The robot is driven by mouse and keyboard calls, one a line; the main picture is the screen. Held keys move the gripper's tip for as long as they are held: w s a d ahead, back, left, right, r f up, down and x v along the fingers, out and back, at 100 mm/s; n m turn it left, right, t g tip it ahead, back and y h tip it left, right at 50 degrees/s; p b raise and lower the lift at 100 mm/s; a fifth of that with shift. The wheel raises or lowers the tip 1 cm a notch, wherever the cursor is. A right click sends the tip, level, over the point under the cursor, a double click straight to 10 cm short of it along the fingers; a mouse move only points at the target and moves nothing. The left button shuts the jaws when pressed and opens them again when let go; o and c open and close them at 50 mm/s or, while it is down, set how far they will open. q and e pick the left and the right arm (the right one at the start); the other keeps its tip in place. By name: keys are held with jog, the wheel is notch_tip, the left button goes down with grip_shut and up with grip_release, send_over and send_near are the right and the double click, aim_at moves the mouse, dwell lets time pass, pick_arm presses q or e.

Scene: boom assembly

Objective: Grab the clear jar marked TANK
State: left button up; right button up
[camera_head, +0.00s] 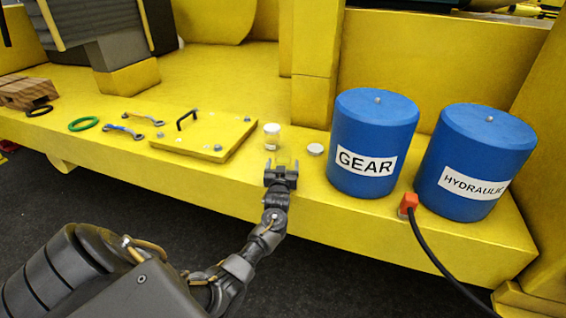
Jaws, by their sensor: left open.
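A small clear jar (272,137) stands upright on the yellow deck, just right of a yellow hatch plate. It has a pale lid, and its label is too small to read. My left gripper (281,165) is open, just in front of the jar and slightly right of it in the picture. Nothing shows between its fingers, and it looks apart from the jar. My right gripper is not in view.
Blue drums marked GEAR (372,130) and HYDRAULIC (473,150) stand further right. The hatch plate (205,137) has a black handle. A green ring (83,124) lies left. A black cable with an orange plug (408,204) hangs at the deck's front edge.

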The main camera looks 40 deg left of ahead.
pick_arm(q)
jog(key=c, duration=1.1)
jog(key=shift+c, duration=0.2)
jog(key=shift+r, duration=0.15)
